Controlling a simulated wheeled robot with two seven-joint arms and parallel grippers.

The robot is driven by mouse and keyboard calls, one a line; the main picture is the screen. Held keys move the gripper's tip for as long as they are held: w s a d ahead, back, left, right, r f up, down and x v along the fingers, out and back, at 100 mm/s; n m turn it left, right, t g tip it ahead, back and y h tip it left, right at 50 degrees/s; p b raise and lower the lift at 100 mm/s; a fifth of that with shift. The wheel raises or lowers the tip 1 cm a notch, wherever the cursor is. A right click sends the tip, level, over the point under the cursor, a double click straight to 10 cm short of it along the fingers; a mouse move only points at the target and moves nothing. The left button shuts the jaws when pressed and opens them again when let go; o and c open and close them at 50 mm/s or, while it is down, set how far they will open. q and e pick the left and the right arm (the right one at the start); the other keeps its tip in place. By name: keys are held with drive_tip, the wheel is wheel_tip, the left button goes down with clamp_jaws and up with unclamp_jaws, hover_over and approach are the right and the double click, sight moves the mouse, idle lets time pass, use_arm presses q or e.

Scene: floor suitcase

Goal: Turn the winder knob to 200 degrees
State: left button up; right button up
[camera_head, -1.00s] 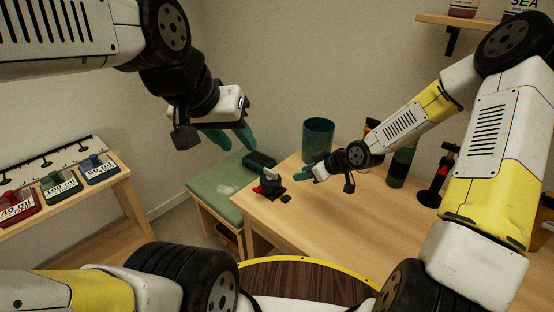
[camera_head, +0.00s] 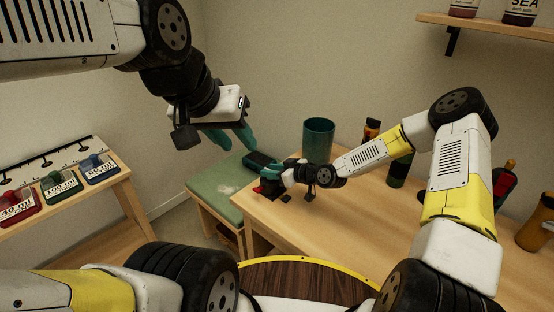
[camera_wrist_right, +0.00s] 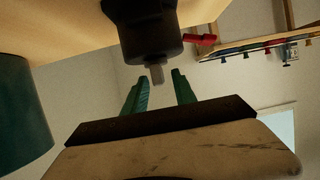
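The winder is a small dark device (camera_head: 268,188) with a red part, near the left edge of the wooden table. In the right wrist view its dark round body (camera_wrist_right: 150,40) hangs at the top, with a grey knob (camera_wrist_right: 157,73) protruding from it. My right gripper (camera_head: 284,171) is at the winder, and hides much of it in the head view. In the right wrist view its two green fingers (camera_wrist_right: 160,90) are open, with the knob's tip between or just ahead of them; contact cannot be told. My left gripper (camera_head: 232,136) is raised, open and empty, left of the table.
A teal cup (camera_head: 318,139) stands behind my right gripper. Bottles (camera_head: 398,168) stand farther right.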

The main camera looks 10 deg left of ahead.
drive_tip(key=shift+w+a+f, duration=0.1)
drive_tip(key=shift+a+f, duration=0.05)
drive_tip(key=shift+a, duration=0.05)
drive_tip(key=shift+c, duration=0.2)
clamp_jaws()
drive_tip(key=shift+a, duration=0.1)
